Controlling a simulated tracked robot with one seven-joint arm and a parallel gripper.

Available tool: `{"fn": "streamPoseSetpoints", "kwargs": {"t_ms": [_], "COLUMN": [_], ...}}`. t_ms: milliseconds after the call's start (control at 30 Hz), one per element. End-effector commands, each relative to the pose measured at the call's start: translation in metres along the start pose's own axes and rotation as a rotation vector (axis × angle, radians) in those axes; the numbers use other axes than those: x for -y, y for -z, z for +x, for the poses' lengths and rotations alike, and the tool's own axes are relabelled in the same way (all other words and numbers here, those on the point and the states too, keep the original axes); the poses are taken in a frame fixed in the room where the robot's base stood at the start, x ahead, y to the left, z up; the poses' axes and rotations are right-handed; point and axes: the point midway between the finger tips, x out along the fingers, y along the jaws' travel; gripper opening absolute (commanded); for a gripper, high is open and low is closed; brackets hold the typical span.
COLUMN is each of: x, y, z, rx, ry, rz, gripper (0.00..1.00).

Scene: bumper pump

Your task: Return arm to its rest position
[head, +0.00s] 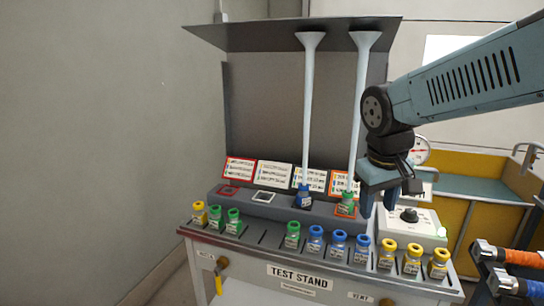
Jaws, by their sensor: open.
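My gripper (380,204) hangs at the end of my arm on the right side of the head view, fingers pointing down. It is open, with nothing visible between its fingers. It is above the right part of the test stand (250,246), near the white box with a black knob (410,226). A blue-capped bottle (304,197) stands on the raised step below the left white tube. A green-capped bottle (346,205) stands on the orange-framed spot to the left of my gripper.
The red-framed spot (228,190) and white-framed spot (263,197) are empty. Several capped bottles stand along the front row, including a green one (292,236) and a yellow one (411,260). White tubes (308,110) rise to a dark overhanging panel (270,36). A yellow cart (480,215) stands right.

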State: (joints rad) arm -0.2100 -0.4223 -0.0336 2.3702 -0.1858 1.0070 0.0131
Motion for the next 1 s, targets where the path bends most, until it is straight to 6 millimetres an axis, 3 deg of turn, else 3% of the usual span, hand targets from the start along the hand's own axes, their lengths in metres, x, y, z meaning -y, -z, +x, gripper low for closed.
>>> {"fn": "streamPoseSetpoints", "kwargs": {"t_ms": [200, 400, 600, 1000], "x": [-0.007, -0.007, -0.007, -0.007], "y": [-0.035, -0.058, -0.067, -0.068], "z": [-0.022, -0.034, -0.039, -0.039], "rx": [-0.139, -0.239, -0.285, -0.288], "ry": [0.04, 0.061, 0.068, 0.069], "rz": [0.14, 0.233, 0.272, 0.274], "gripper": [0.48, 0.48, 0.48, 0.48]}}
